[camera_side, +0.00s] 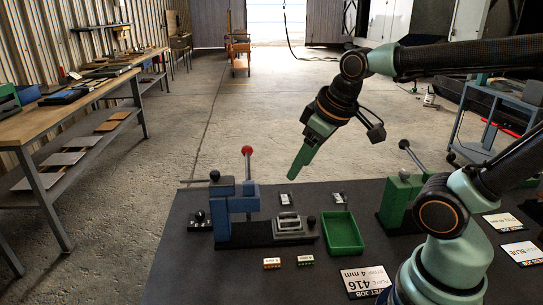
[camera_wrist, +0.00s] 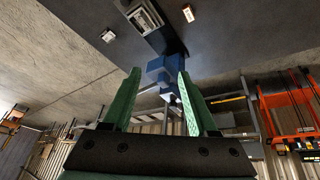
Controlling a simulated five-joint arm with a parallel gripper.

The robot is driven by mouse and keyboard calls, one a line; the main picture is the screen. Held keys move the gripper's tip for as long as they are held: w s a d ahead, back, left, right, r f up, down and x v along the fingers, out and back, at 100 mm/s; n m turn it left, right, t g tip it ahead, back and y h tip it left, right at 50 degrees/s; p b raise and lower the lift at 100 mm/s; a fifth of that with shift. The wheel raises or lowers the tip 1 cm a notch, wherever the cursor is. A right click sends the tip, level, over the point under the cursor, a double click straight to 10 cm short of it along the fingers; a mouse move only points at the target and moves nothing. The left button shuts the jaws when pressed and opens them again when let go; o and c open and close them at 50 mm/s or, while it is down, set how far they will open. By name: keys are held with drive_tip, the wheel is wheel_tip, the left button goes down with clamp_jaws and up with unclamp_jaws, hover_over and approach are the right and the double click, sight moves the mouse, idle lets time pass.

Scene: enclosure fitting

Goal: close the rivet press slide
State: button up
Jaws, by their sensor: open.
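A blue press (camera_side: 236,207) with a red-knobbed lever (camera_side: 247,151) stands at the table's left; it also shows in the wrist view (camera_wrist: 165,70). Its dark base (camera_side: 250,235) runs right, and a grey slide carriage (camera_side: 290,226) sits on it, out to the right of the press column, with a black knob (camera_side: 311,221) at its right end. The carriage shows at the top of the wrist view (camera_wrist: 145,16). A green press (camera_side: 398,192) stands further right, partly hidden by my arm. My gripper (camera_side: 293,177) is open and empty, above and behind the carriage, touching nothing.
A green tray (camera_side: 342,234) stands just right of the carriage. Two small labelled blocks (camera_side: 272,263) (camera_side: 306,260) and a white job card (camera_side: 367,281) lie in front. More cards (camera_side: 504,222) lie at the right. Two small items (camera_side: 286,200) (camera_side: 338,198) lie behind the carriage.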

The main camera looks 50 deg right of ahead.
drive_tip(key=w+d+f+n+g, duration=0.2)
drive_tip(key=d+f+n+g, duration=0.1)
drive_tip(key=d+f+n, duration=0.15)
drive_tip(key=n+g, duration=0.2)
drive_tip(key=n, duration=0.4)
hover_over(311, 218)
wheel_tip(311, 218, down, 5)
wheel_tip(311, 218, down, 12)
drive_tip(key=shift+s+r, duration=0.1)
drive_tip(key=shift+r, duration=0.15)
clamp_jaws()
idle(0.8)
